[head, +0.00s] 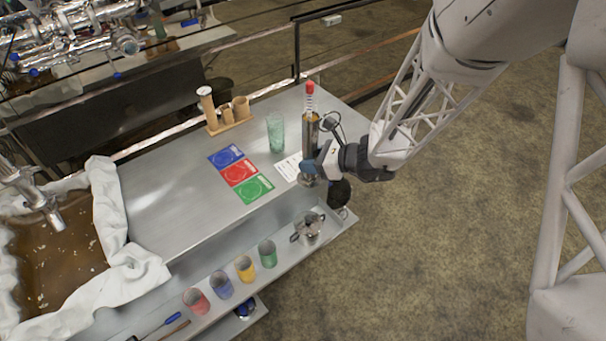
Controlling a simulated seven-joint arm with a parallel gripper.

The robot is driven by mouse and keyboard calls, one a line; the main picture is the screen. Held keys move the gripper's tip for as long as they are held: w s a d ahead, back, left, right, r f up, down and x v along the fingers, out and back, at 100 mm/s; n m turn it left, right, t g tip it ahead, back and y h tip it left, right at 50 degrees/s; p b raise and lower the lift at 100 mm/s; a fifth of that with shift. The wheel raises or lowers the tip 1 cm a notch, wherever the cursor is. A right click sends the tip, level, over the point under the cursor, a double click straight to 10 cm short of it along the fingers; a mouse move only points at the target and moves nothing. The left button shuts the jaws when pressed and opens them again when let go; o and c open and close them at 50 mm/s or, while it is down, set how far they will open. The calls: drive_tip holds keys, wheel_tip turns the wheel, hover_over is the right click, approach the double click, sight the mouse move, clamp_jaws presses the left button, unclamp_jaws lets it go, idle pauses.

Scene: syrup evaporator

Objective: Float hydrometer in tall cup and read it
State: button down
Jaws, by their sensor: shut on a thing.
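The tall metal cup (311,140) is upright near the right end of the steel table. The hydrometer (309,97) stands in it, with its red top and part of its clear, marked stem above the rim. The hydrometer's lower part is hidden inside the cup, and the liquid level and scale reading cannot be made out. My gripper (312,169) comes in from the right at the cup's lower part and appears shut on the cup. The fingers hide the cup's base, so I cannot tell whether it touches the table.
A clear greenish glass (276,133) stands just left of the cup. A white card (287,168) and blue, red and green cards (239,173) lie nearby. A wooden rack (229,117) stands behind. The lower shelf holds coloured glasses (245,268) and a metal pot (309,231). The table's left middle is clear.

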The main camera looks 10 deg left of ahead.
drive_tip(key=w+d+f+m+t+h, duration=0.25)
drive_tip(key=w+d, duration=0.25)
drive_tip(key=w, duration=0.7)
drive_tip(key=w+d+f+m+t+h, duration=0.25)
drive_tip(key=w+d+m, duration=0.2)
drive_tip(key=w, duration=0.75)
drive_tip(key=w+d+f+m+t+h, duration=0.1)
drive_tip(key=w+d+m+t, duration=0.15)
drive_tip(key=w+d, duration=0.65)
drive_tip(key=w+a+n+g+y, duration=0.1)
drive_tip(key=w+a+n+y, duration=0.15)
drive_tip(key=a, duration=0.65)
drive_tip(key=w+a+n+g+y, duration=0.15)
drive_tip(key=w+a, duration=0.25)
drive_tip(key=a, duration=0.5)
drive_tip(key=s+a+f+n+g+y, duration=0.1)
drive_tip(key=a+n+g, duration=0.3)
drive_tip(key=a, duration=0.7)
drive_tip(key=s+a+f+n+g+y, duration=0.1)
drive_tip(key=s+a+n+g, duration=0.3)
drive_tip(key=a, duration=0.8)
drive_tip(key=shift+s+a+f, duration=0.15)
drive_tip(key=shift+s+a, duration=0.05)
drive_tip(key=shift+s, duration=0.1)
drive_tip(key=shift+f, duration=0.35)
drive_tip(key=shift+f, duration=2.2)
